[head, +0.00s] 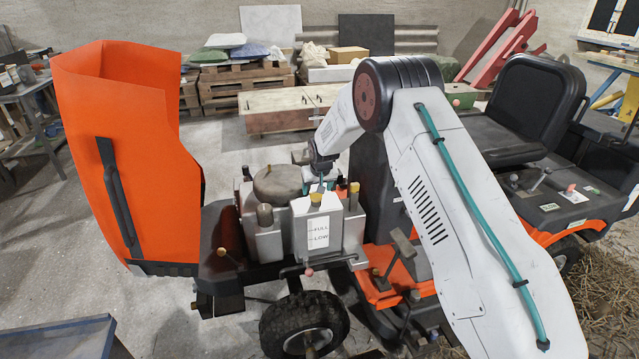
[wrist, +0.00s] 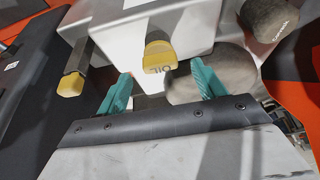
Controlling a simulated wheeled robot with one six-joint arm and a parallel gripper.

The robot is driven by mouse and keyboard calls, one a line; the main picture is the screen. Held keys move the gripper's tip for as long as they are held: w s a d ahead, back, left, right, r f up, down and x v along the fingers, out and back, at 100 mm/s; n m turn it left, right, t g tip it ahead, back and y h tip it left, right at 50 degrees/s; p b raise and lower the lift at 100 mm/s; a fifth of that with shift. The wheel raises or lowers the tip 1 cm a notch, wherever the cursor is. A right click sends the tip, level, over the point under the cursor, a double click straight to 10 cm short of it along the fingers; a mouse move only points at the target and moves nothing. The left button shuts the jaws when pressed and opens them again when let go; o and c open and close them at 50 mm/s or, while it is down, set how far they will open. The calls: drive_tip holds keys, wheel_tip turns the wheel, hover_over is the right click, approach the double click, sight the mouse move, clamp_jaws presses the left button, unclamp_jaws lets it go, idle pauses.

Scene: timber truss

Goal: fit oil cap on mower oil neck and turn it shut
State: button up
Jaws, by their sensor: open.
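A yellow cap marked OIL (wrist: 160,57) lies just beyond and between my fingertips in the wrist view, apart from both. It appears to be the yellow cap (head: 316,197) at the top of the pale tank in the head view. I cannot tell how it is seated, and no open oil neck shows clearly. A second yellow-topped dark post (wrist: 70,84) stands left of my fingers; it seems to be the one right of the tank in the head view (head: 354,187). My gripper (wrist: 161,90) is open and empty, its teal fingers spread.
The pale tank (head: 318,231) bears FULL and LOW marks. A round grey engine cover (head: 278,184) and a grey knob (head: 265,215) stand close by. The raised orange hood (head: 130,150) is at left, the black seat (head: 525,108) at right.

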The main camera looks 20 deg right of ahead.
sight(316, 194)
drive_tip(key=shift+x, duration=2)
drive_tip(key=shift+s, duration=0.1)
drive_tip(key=c, duration=1.5)
drive_tip(key=m+h, duration=0.1)
drive_tip(key=m, duration=0.3)
drive_tip(key=shift+a+h, duration=0.1)
drive_tip(key=shift+h, duration=0.3)
drive_tip(key=shift+m+g, duration=0.4)
drive_tip(key=shift+m, duration=0.6)
drive_tip(key=o, duration=1.8)
drive_tip(key=shift+r, duration=0.15)
